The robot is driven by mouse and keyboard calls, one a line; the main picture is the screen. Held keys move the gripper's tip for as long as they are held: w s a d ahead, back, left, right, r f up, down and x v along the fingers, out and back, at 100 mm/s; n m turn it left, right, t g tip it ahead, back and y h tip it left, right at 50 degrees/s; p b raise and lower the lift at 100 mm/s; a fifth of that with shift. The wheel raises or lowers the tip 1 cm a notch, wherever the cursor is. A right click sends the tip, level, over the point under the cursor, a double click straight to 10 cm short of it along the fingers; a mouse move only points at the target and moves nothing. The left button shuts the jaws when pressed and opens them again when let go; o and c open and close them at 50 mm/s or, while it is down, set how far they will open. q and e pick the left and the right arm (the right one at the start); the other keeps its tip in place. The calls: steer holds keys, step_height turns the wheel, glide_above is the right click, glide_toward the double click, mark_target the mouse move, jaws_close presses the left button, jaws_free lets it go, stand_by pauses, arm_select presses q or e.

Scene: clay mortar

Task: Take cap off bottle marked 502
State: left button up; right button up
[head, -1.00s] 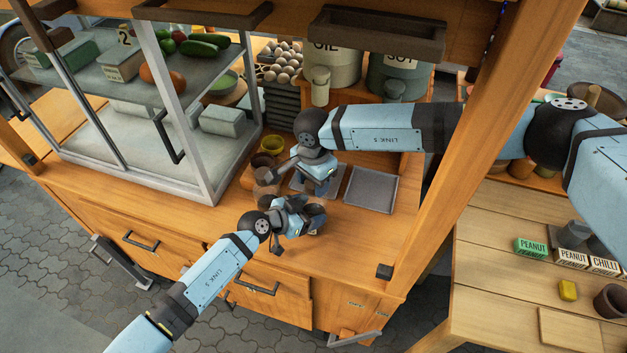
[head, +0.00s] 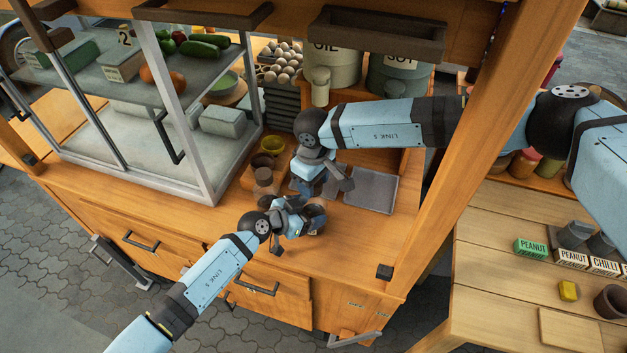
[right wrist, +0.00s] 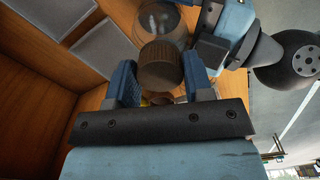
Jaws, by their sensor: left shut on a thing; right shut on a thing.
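My left gripper (head: 304,216) is shut on a clear round bottle (right wrist: 163,20) above the front of the wooden counter. In the right wrist view, part of the left gripper (right wrist: 212,50) shows at the bottle's side. My right gripper (head: 306,188) is just above it in the head view. In the right wrist view, the blue fingers of the right gripper (right wrist: 160,82) are shut on a brown ribbed cap (right wrist: 160,66). The cap is in line with the bottle's mouth; I cannot tell whether they are apart. No 502 mark is readable.
A grey tray (head: 371,189) lies on the counter right of my grippers. A yellow bowl (head: 272,145) and a dark cup (head: 263,176) are behind and left. A glass display case (head: 200,140) stands at left. A wooden post (head: 455,170) rises at right.

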steer(key=o, duration=1)
